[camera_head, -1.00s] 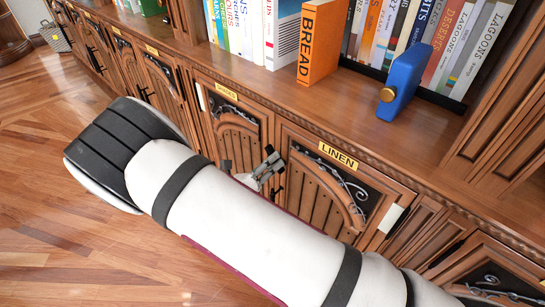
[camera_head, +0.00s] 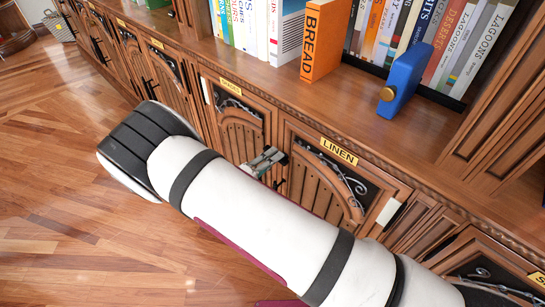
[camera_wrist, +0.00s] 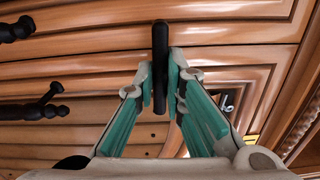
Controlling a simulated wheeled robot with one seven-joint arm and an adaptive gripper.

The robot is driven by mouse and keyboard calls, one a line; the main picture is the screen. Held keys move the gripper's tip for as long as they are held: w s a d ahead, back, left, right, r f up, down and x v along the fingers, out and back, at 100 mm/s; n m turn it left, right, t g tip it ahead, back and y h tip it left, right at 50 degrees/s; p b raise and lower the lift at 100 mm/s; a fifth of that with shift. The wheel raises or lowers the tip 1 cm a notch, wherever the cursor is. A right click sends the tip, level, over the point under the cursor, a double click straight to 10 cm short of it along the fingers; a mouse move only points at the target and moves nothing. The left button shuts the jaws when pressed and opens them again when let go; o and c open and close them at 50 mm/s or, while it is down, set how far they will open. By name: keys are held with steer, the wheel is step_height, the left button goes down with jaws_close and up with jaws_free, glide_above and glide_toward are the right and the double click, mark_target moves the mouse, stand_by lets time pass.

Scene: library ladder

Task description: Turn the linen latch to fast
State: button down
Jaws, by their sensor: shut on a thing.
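The linen door (camera_head: 312,187) is a brown wooden cupboard door with black scrollwork and a yellow LINEN label (camera_head: 339,151). My gripper (camera_head: 263,161) is at the door's left edge in the head view. In the wrist view my gripper (camera_wrist: 160,85) has its teal-padded fingers on both sides of a black latch bar (camera_wrist: 160,45), shut on it. The bar stands upright in that picture. In the head view the latch is mostly hidden by my gripper and arm.
A neighbouring cupboard door (camera_head: 240,133) is left of the linen door. Two more black handles (camera_wrist: 18,29) (camera_wrist: 40,106) show at left in the wrist view. Above, the shelf holds an orange BREAD book (camera_head: 322,40) and a blue block with a brass knob (camera_head: 405,80). The wooden floor (camera_head: 70,190) at left is clear.

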steer(key=shift+f+n, duration=0.1)
steer(key=shift+n, duration=0.4)
steer(key=c, duration=1.7)
jaws_free()
steer(key=shift+o, duration=0.2)
steer(key=shift+a, duration=0.15)
steer(key=v, duration=1.2)
